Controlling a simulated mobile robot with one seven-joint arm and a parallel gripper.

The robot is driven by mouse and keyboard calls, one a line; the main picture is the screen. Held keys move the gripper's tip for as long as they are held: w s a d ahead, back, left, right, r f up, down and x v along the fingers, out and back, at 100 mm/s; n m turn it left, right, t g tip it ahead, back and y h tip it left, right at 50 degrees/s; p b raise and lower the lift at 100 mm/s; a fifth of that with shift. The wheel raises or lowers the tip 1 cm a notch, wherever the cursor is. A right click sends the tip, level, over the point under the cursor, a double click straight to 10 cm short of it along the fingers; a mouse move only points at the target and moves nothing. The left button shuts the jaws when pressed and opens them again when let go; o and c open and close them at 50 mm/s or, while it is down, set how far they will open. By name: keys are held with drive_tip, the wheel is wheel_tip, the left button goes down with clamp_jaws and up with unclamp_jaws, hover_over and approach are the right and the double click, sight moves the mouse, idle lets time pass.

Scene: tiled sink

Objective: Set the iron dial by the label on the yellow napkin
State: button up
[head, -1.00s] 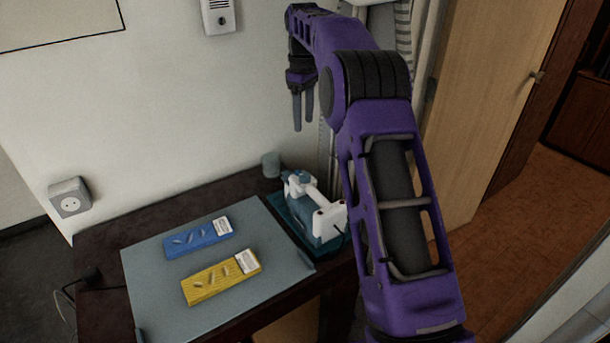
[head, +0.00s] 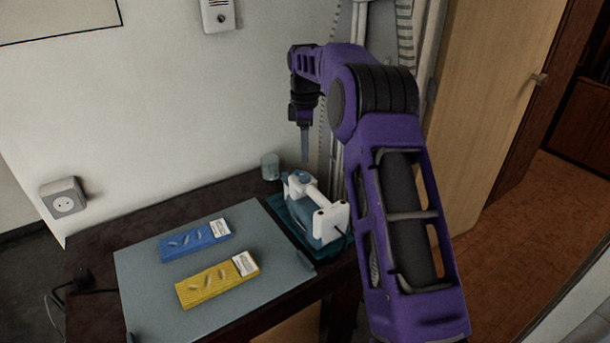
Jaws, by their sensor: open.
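The yellow napkin (head: 205,292) lies flat on the grey mat, with a white label (head: 245,264) at its right end. The label's print is too small to read. The blue and white iron (head: 326,222) rests on a teal stand (head: 291,222) at the right of the table. Its dial cannot be clearly made out; a blue spot shows on its upper left part. My gripper (head: 305,160) points down just above the iron's left end, apart from it. Its fingers overlap in this view, and nothing is seen between them.
A blue napkin (head: 190,243) with its own white label lies behind the yellow one on the mat (head: 150,310). A glass cup (head: 270,166) stands at the back by the wall, left of the iron. A wall socket (head: 64,200) is at left.

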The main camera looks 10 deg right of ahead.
sight(305, 174)
wheel_tip(305, 174, down, 8)
drive_tip(key=shift+r+b, duration=0.25)
drive_tip(key=shift+b, duration=0.3)
clamp_jaws()
